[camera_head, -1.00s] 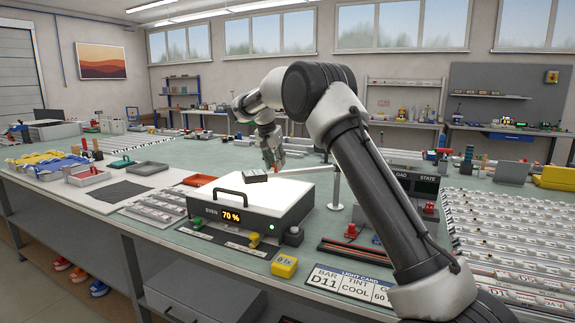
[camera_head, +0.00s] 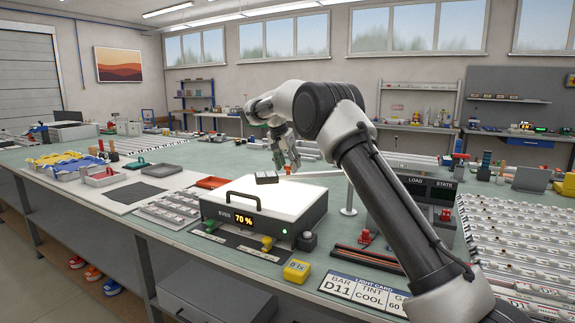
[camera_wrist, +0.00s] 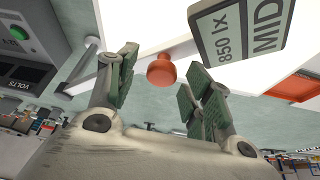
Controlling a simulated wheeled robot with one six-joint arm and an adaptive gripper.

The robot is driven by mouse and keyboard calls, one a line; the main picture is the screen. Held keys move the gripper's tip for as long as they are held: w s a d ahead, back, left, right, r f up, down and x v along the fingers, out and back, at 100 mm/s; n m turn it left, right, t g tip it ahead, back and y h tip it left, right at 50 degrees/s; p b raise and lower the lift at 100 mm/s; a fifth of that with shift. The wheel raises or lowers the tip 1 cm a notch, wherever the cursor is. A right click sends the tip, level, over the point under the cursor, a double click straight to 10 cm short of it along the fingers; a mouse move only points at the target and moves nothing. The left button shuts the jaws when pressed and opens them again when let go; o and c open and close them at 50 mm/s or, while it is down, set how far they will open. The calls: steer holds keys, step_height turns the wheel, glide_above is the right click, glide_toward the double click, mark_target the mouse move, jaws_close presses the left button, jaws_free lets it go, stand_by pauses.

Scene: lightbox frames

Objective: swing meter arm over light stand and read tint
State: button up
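The light box (camera_head: 300,215) has a white top, a black handle and a display reading "EVEN 70 %". The dark meter head (camera_head: 266,177) appears above its white top, at the end of a thin meter arm (camera_head: 322,174) from an upright post (camera_head: 348,196). In the wrist view the meter's label (camera_wrist: 240,35) reads "850 lx MID", partly cut off. A red knob (camera_wrist: 161,70) shows between the green-padded fingers of my gripper (camera_wrist: 160,80), which are spread apart with no visible contact. My gripper (camera_head: 287,160) is above the box's back edge.
A light card (camera_head: 362,292) reads BAR D11, TINT COOL; its right part is hidden by my arm. A LOAD/STATE panel (camera_head: 425,187) stands behind my arm. A yellow block (camera_head: 297,270) sits in front of the box. Racks of bars (camera_head: 515,240) fill the right side.

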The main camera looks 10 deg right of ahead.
steer(key=v, duration=1.2)
